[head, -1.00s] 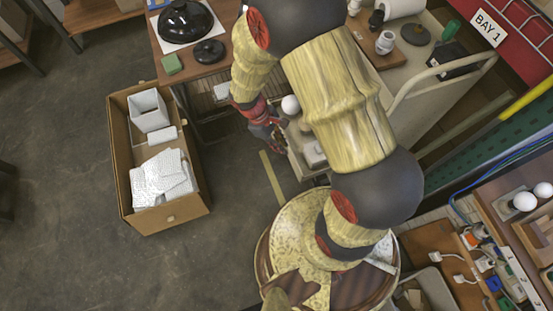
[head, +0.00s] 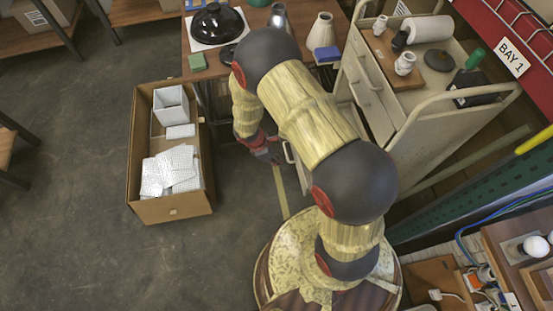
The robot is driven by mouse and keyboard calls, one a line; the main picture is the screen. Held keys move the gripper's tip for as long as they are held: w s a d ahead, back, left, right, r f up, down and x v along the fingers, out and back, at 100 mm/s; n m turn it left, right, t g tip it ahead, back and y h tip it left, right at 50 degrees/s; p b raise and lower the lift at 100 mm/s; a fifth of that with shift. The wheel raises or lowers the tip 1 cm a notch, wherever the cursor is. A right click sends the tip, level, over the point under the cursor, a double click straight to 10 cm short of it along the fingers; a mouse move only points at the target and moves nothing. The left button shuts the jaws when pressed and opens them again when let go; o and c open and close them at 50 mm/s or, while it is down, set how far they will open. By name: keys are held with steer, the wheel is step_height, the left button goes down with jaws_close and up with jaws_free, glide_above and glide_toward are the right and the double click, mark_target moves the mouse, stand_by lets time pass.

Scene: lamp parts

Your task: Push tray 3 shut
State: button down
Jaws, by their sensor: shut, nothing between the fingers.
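The cream metal cart (head: 385,125) stands at the upper right, with drawer fronts and handles on its left side. A pale tray front with a handle (head: 288,153) shows low beside my arm, out from the cart. I take it for an open tray; no number is readable, and my arm hides most of it and its contents. My gripper (head: 274,160) is shut and empty, low and just left of this front. I cannot tell whether they touch.
A cardboard box (head: 172,209) with white packing pieces stands on the floor at left. A wooden table (head: 262,20) with a black lamp shade (head: 216,22) is behind my arm. A yellow floor strip (head: 281,190) lies below my gripper. Floor at lower left is clear.

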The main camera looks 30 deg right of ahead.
steer(key=s+d+f+b, duration=0.1)
steer(key=d+f+b, duration=0.2)
steer(key=d+f, duration=0.2)
steer(key=shift+s+d, duration=0.3)
steer(key=shift+d, duration=0.15)
